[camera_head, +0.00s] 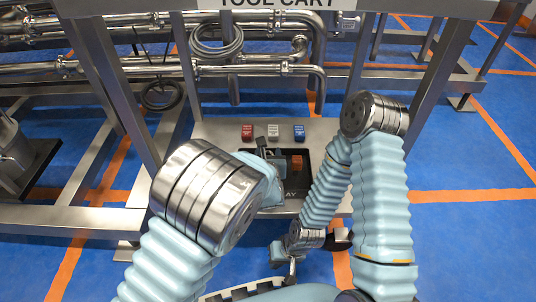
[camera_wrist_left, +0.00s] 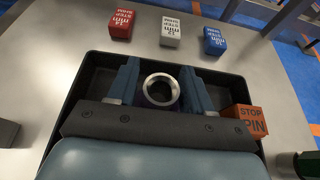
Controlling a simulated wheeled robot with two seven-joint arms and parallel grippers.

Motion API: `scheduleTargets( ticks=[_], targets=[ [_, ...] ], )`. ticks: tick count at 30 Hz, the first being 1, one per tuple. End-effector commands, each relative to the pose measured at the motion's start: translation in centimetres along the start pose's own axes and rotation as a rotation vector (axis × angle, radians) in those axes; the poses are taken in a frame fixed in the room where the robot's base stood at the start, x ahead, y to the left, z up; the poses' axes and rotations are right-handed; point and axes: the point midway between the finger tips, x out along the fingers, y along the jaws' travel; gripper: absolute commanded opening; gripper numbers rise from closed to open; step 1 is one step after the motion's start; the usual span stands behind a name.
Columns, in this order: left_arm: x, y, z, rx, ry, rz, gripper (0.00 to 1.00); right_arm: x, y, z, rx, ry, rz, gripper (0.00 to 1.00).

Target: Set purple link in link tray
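The purple link (camera_wrist_left: 160,90) shows in the left wrist view as a short tube with a bright metal rim and a dim purple body. It stands between the two fingers of my left gripper (camera_wrist_left: 160,92), which look closed against its sides. The black link tray (camera_wrist_left: 91,82) lies around and below them; whether the link touches its floor is hidden. In the head view my left gripper (camera_head: 267,160) is over the tray (camera_head: 322,160), and my wrist covers the tray's left part. My right gripper (camera_head: 291,262) hangs low in front of the cart, its fingers too small to read.
An orange stop pin block (camera_wrist_left: 246,120) is at the tray's right side. Red (camera_wrist_left: 122,24), white (camera_wrist_left: 170,32) and blue (camera_wrist_left: 214,41) shim blocks stand in a row behind the tray on the grey shelf (camera_wrist_left: 60,50). Cart posts rise on both sides.

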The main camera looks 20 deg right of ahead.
Motion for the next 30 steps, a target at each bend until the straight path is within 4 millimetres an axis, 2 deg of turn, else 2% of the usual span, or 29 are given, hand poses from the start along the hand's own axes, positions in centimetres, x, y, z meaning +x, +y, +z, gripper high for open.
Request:
scheduleTargets(
  ticks=[3, 14, 17, 24, 30],
  targets=[
    [0.0, 0.0, 0.1, 0.0, 0.0, 0.0, 0.64, 0.0, 0.0, 0.0, 0.0, 0.0, 0.0, 0.0],
    [-0.6, 0.0, 0.5, 0.0, 0.0, 0.0, 0.64, -0.5, -0.2, 0.0, 0.0, -0.001, 0.0, 0.0],
    [-2.4, 0.0, 0.5, -0.002, 0.0, 0.0, 0.64, -0.8, -0.3, 0.0, 0.0, -0.001, 0.0, 0.0],
    [-8.1, -0.1, 0.5, 0.0, 0.001, -0.002, 0.64, -1.5, -0.6, 0.0, -0.001, -0.004, 0.0, 0.0],
    [-11.3, 0.0, 0.4, 0.0, 0.0, -0.001, 0.64, -1.8, -0.7, 0.1, -0.001, -0.005, 0.0, 0.0]
  ],
)
